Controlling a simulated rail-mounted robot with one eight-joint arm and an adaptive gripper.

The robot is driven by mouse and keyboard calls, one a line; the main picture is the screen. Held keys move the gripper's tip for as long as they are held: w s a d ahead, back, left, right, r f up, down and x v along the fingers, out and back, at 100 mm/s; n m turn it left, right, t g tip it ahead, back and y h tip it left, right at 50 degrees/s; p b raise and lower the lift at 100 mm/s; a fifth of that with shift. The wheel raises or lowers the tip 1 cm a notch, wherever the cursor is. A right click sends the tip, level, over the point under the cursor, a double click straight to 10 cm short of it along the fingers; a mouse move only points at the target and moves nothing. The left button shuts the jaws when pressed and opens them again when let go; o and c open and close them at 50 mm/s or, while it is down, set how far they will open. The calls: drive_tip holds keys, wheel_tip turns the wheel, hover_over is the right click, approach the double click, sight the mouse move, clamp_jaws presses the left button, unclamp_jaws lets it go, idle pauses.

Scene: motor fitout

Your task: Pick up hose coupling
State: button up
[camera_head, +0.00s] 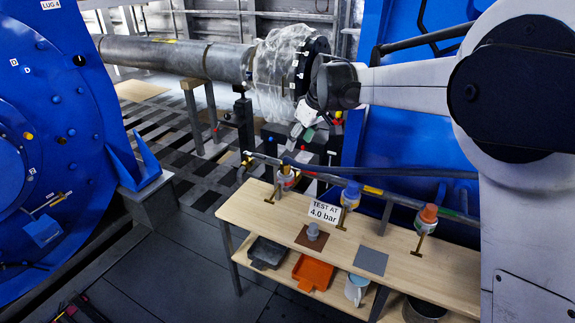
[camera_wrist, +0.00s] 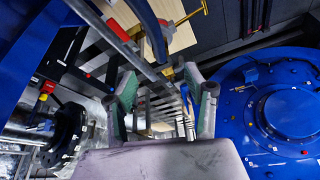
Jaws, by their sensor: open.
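A small grey cylindrical fitting (camera_head: 312,232), which looks like the hose coupling, stands upright on a brown mat (camera_head: 309,243) on the wooden bench (camera_head: 440,262). My gripper (camera_head: 309,132) is above and behind the bench in the head view, well apart from the fitting. In the wrist view, its two green-padded fingers (camera_wrist: 163,88) are spread with nothing held between them. I cannot make out the fitting in the wrist view.
A pipe with blue-capped (camera_head: 351,190) and orange-capped (camera_head: 429,213) valves runs along the bench's back. A sign (camera_head: 323,211) reads "TEST AT 4.0 bar". A grey mat (camera_head: 371,261) lies to the right. An orange tray (camera_head: 312,273), dark tray (camera_head: 267,252) and mug (camera_head: 356,289) are on the lower shelf.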

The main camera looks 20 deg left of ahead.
sight(287, 165)
drive_tip(key=x, duration=0.8)
drive_tip(key=shift+p, duration=0.3)
drive_tip(key=x, duration=0.2)
drive_tip(key=p+x, duration=0.1)
drive_tip(key=x, duration=0.1)
drive_tip(key=shift+w+a+r, duration=0.1)
drive_tip(key=shift+w+a, duration=0.15)
drive_tip(key=shift+a, duration=0.1)
drive_tip(key=shift+w+a+f, duration=0.1)
drive_tip(key=shift+a+f, duration=0.1)
drive_tip(key=shift+f, duration=0.45)
clamp_jaws()
drive_tip(key=shift+r, duration=0.15)
